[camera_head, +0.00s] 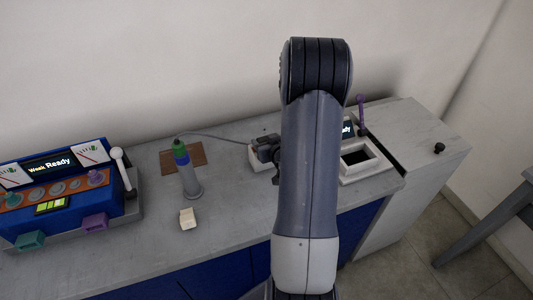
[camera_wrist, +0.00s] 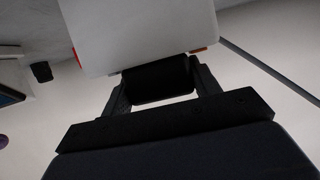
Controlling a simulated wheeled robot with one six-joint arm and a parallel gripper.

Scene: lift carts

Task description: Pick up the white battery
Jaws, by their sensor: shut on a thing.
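A white box-like body with red-orange bits at its edges, which looks like the white battery (camera_wrist: 140,30), fills the top middle of the wrist view. My gripper (camera_wrist: 160,84) has its two dark fingers on either side of a black part that joins this white body, and is shut on it. In the head view, the white body (camera_head: 257,161) shows at the back of the counter, beside my gripper (camera_head: 266,149). My arm hides much of this spot. I cannot tell whether the white body touches the counter.
A blue machine (camera_head: 66,200) stands at left. A white open-topped unit (camera_head: 371,163) and a purple lever (camera_head: 361,112) stand right.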

